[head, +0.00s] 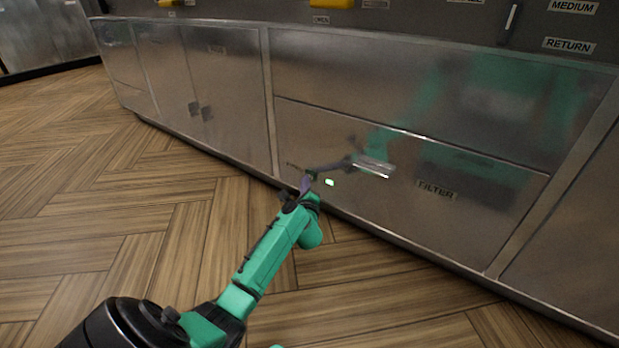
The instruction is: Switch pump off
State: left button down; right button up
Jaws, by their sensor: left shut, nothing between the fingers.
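No control labelled as a pump can be read in the head view. On the dark strip at the top, a small upright lever or switch (509,20) stands left of a label reading RETURN (568,45). Its setting cannot be told. My left gripper (305,184) is small in the picture, low in front of the steel cabinet front and well below that strip. It is shut and holds nothing. My right gripper is out of view.
The steel cabinet front (340,75) fills the upper right and reflects my arm. Its panel marked FILTER (437,189) has a bar handle (374,166) close to my left gripper. Yellow parts (335,3) show along the top edge. The wooden floor (100,215) is clear.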

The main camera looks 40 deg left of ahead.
pick_arm(q)
jog(key=shift+w, duration=0.4)
jog(key=shift+s+p, duration=0.35)
jog(key=shift+s, duration=0.1)
jog(key=s+p, duration=0.3)
jog(key=s, duration=0.3)
jog(key=shift+d, duration=0.1)
dwell(0.4)
